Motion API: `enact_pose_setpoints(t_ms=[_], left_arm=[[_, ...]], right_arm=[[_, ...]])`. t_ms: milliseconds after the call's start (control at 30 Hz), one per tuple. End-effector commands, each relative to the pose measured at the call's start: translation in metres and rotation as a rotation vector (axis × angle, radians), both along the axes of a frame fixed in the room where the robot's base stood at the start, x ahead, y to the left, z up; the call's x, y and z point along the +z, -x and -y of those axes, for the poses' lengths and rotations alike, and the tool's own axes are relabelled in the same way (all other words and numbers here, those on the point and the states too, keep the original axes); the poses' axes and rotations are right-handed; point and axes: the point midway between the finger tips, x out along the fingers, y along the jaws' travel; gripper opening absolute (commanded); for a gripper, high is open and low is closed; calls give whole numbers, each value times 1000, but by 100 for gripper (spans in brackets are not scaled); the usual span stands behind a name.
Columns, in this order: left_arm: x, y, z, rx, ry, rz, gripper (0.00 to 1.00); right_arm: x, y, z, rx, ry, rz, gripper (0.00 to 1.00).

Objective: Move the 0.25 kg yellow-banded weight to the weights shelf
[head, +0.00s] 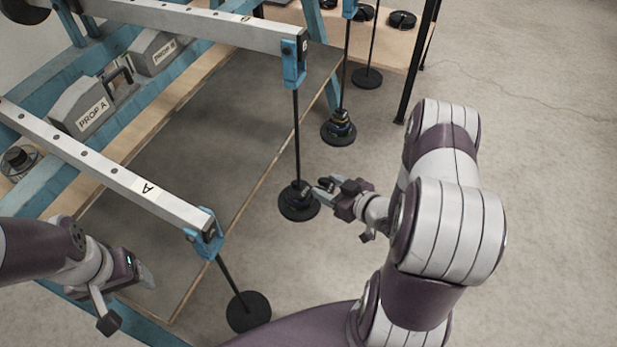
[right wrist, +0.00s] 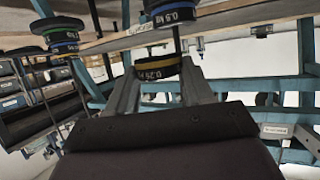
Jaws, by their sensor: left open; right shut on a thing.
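My right gripper (head: 322,190) is shut on the yellow-banded weight (right wrist: 157,69), a dark disc marked 0.25, seen between its fingers in the right wrist view. In the head view the gripper is beside the rod of beam B's hanger (head: 298,206). A blue-banded 0.5 weight (right wrist: 177,14) is on this hanger, with a gap and some rod between it and the held weight. I cannot tell whether the held weight is around the rod or beside it. My left gripper (head: 147,275) is open at lower left. A wooden shelf (head: 393,46) with dark discs is at top right.
Beam A (head: 110,168) and beam B (head: 200,27) cross at left. Another hanger (head: 338,132) carries stacked banded weights; its stack also shows at left in the right wrist view (right wrist: 60,37). A black post (head: 418,60) stands by the shelf. Floor at right is clear.

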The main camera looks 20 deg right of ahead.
Motion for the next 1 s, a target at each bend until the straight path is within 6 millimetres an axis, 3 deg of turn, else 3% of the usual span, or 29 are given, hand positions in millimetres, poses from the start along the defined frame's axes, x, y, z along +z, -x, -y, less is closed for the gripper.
enact_pose_setpoints(t_ms=[33,200,400,1000], left_arm=[[6,0,0,0,0,0,71],[12,0,0,0,0,0,71],[16,0,0,0,0,0,71],[28,0,0,0,0,0,71]], right_arm=[[3,12,14,-12,-1,0,22],[2,48,45,-9,-1,1,22],[1,74,67,-3,0,0,22],[9,83,74,1,1,0,22]])
